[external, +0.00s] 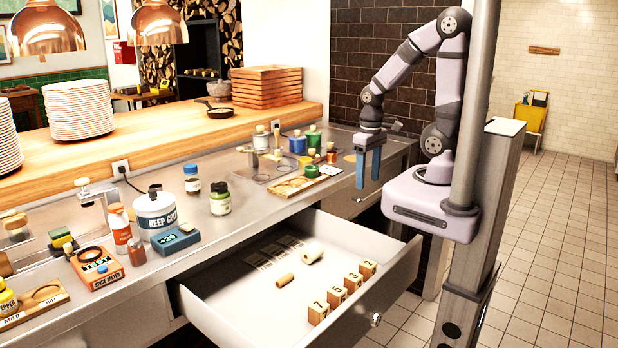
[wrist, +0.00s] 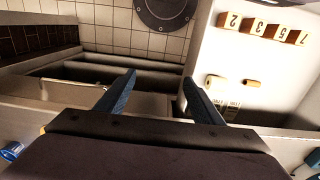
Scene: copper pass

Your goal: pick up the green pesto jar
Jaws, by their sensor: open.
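A jar with green contents and a dark green lid (external: 220,198), which looks like the pesto jar, stands upright on the steel counter behind the open drawer in the external view. I cannot read its label. My gripper (external: 368,178) hangs with its blue fingers pointing down at the right end of the counter, well to the right of the jar and apart from it. In the wrist view the fingers (wrist: 159,80) are spread with nothing between them. I cannot make out the jar in the wrist view.
The open drawer (external: 220,314) juts out below the counter, holding numbered wooden blocks (external: 342,292) and two small rolls. A blue-lidded jar (external: 192,178) and a white "KEEP COLD" pot (external: 156,214) stand near the jar. Several small pots crowd a tray (external: 300,184) between gripper and jar.

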